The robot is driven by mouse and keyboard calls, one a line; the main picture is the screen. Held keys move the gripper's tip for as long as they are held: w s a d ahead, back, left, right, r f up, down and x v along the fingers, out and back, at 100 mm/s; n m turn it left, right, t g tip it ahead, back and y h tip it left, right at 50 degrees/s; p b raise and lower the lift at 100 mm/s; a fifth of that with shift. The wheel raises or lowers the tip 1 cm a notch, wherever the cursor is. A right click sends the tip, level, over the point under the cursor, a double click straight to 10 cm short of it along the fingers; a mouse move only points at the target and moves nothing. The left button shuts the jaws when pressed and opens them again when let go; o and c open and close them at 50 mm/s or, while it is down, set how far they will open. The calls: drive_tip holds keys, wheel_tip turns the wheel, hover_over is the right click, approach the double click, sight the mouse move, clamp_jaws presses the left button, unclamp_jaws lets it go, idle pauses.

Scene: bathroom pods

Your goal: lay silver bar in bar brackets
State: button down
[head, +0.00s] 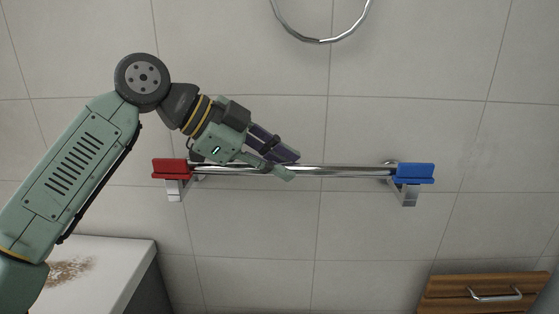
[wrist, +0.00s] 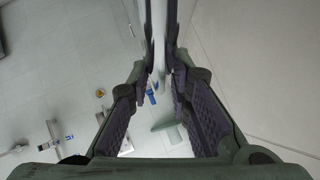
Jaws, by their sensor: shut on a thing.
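The long silver bar (head: 345,170) runs nearly level in front of the tiled wall in the head view. In the wrist view the bar (wrist: 158,35) passes between the fingers of my gripper (wrist: 163,80). A red block (head: 171,169) is at the bar's left end and a blue block (head: 415,173) at its right end. Pale brackets show beneath them, the left bracket (head: 174,191) and the right bracket (head: 409,196). I cannot tell whether the bar rests in the brackets or hangs just in front.
A silver ring (head: 320,40) is on the wall above. A white counter (head: 105,262) with a brown stain is at lower left. A wooden drawer front (head: 480,293) with a metal handle is at lower right. The wall between the brackets, below the bar, is clear.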

drive_tip(key=shift+f+b, duration=0.55)
drive_tip(key=shift+f, duration=0.3)
drive_tip(key=c, duration=1.4)
unclamp_jaws()
